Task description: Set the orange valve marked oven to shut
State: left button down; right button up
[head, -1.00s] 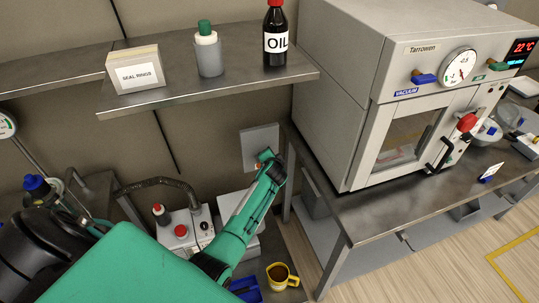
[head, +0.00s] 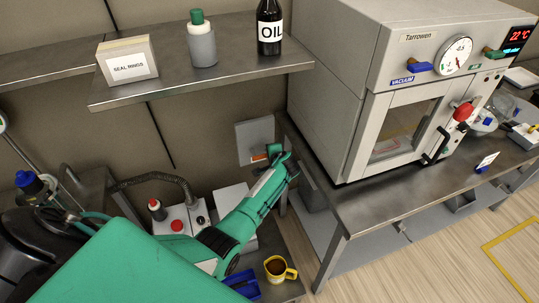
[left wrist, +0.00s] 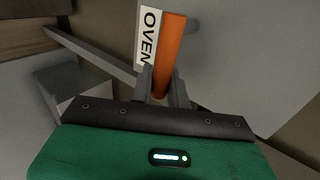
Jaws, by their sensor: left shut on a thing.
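The orange valve handle (left wrist: 168,50) is a flat bar in the left wrist view, next to a white label reading OVEN (left wrist: 150,35). My left gripper (left wrist: 162,85) is shut on the near end of the handle, one finger on each side. In the head view the orange handle (head: 258,157) shows small, in front of a grey wall plate (head: 254,136), with my left gripper (head: 277,154) at its right end. The gripper hides part of the handle and the valve body. My right gripper is not in view.
A metal bench (head: 365,200) with a white vacuum oven (head: 345,85) stands close on the right. A shelf (head: 165,88) with bottles and a box is above. A pump unit (head: 180,222) with a hose and a yellow mug (head: 278,268) are below.

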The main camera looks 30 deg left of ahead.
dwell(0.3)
pick_arm(q)
jog(key=c, duration=1.4)
grip_release()
jog(key=v, duration=1.3)
jog(key=shift+s+d+r, duration=0.15)
jog(key=shift+s+d, duration=0.05)
jog(key=shift+d, duration=0.05)
